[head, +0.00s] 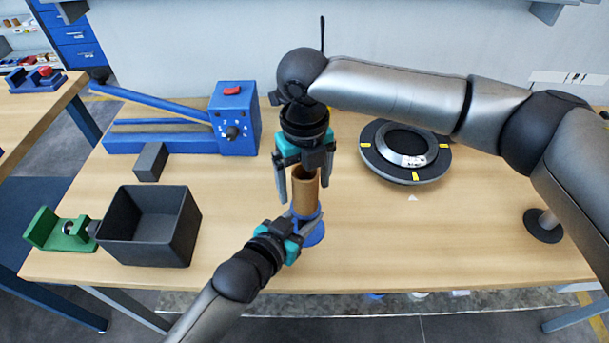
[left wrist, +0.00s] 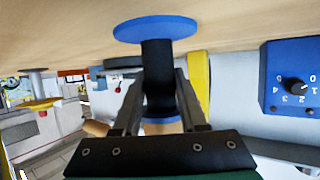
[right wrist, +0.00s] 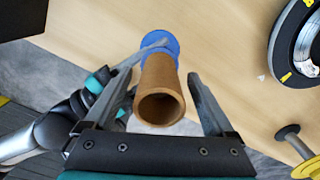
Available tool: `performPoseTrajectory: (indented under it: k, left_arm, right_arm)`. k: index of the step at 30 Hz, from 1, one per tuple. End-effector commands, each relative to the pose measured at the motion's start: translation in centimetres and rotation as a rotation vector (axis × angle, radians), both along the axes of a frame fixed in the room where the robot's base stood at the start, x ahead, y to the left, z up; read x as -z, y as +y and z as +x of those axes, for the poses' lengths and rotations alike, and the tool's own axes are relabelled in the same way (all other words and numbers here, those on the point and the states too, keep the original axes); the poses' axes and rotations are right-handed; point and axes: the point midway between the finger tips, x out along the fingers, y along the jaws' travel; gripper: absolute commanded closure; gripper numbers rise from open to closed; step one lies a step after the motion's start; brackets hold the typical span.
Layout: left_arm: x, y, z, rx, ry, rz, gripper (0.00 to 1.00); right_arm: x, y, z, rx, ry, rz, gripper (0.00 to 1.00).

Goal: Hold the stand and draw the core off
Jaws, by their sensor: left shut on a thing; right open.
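The core, a brown cardboard tube (head: 305,192), stands upright on the stand, whose round blue base (head: 314,233) rests on the table. My left gripper (head: 300,218) is shut on the stand below the core. In the left wrist view, the upside-down picture shows its fingers on either side of the stand's black post (left wrist: 157,75), near the blue base disc. My right gripper (head: 304,182) is open above, pointing down, with its fingers on either side of the core. The right wrist view looks onto the core's open end (right wrist: 160,107), between the spread fingers and apart from them.
A dark open box (head: 150,255) stands at the front left, beside a green holder (head: 62,231). A blue lever machine (head: 232,120) and a small grey block (head: 151,161) stand behind. A dark ring with yellow tabs (head: 372,160) lies right. The front right table is mostly clear.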

Motion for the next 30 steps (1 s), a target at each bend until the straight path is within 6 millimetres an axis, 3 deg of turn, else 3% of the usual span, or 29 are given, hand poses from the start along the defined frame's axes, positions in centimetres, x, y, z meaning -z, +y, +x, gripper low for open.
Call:
performPoseTrajectory:
  k: [3,27,28,30]
  left_arm:
    - [0.08,0.02,-0.03,0.0,0.002,0.001,1.0]
    - [0.08,0.02,-0.03,0.0,0.002,0.001,1.0]
    - [0.08,0.02,-0.03,0.0,0.002,0.001,1.0]
    - [0.08,0.02,-0.03,0.0,0.002,0.001,1.0]
  right_arm:
    - [0.0,0.01,-0.02,0.0,0.0,0.0,0.11]
    - [-0.04,0.0,-0.01,0.0,0.0,0.0,1.0]
    - [-0.04,0.0,-0.01,0.0,0.0,0.0,0.5]
    - [-0.04,0.0,-0.01,0.0,0.0,0.0,0.58]
